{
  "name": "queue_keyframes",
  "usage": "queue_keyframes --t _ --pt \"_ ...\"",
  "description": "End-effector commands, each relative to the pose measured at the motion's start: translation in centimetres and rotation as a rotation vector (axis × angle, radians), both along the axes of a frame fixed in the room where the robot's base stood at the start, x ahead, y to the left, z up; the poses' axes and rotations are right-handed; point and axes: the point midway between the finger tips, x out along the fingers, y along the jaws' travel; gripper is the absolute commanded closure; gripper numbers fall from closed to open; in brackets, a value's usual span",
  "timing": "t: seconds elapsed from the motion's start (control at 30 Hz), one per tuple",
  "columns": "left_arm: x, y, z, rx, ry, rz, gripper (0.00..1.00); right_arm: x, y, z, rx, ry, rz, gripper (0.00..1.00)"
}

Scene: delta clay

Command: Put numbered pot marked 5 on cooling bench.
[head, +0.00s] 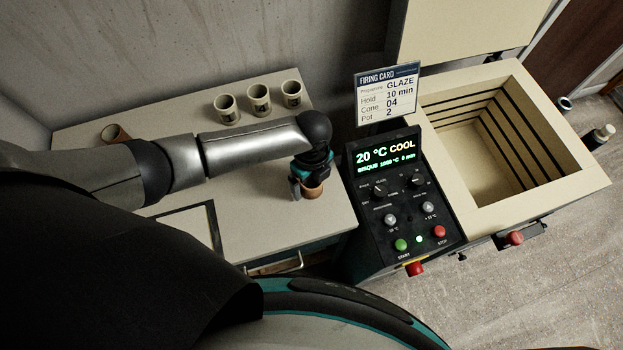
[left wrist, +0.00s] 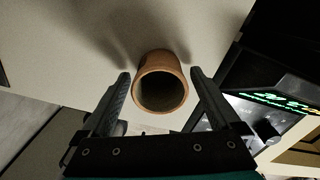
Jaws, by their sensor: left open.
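A terracotta pot (head: 313,191) stands upright near the right front of the pale bench (head: 262,222), beside the kiln controls. My left gripper (head: 305,182) is over it and partly hides it. In the left wrist view the open mouth of this pot (left wrist: 160,90) lies between the two spread fingers of the gripper (left wrist: 160,77), with gaps on both sides. No number shows on it. Three pale pots, left (head: 225,107), middle (head: 258,103) and right (head: 291,93), stand at the back with dark marks too small to read. My right gripper is not in view.
Another terracotta pot (head: 115,133) is at the bench's left, partly hidden by my arm. The control panel (head: 400,195), reading 20 °C COOL, and a firing card (head: 387,94) stand right of the bench. The open, empty kiln (head: 480,150) is beyond them.

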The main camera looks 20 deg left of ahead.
Motion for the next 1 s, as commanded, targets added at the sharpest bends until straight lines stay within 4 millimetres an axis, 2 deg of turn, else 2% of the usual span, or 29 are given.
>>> queue_keyframes --t 0.17,0.6,0.8,1.0 --pt "0.1 0.1 1.8 0.000 -0.002 0.000 0.04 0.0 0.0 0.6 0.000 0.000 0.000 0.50" --pt "0.2 0.0 10.4 -0.001 -0.003 0.001 0.04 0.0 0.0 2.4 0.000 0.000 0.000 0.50" --pt "0.1 0.0 12.1 -0.001 -0.001 0.001 0.04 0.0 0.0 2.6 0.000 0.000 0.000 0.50" --pt "0.0 0.0 12.3 0.001 0.001 0.002 0.04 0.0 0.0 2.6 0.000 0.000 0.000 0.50"
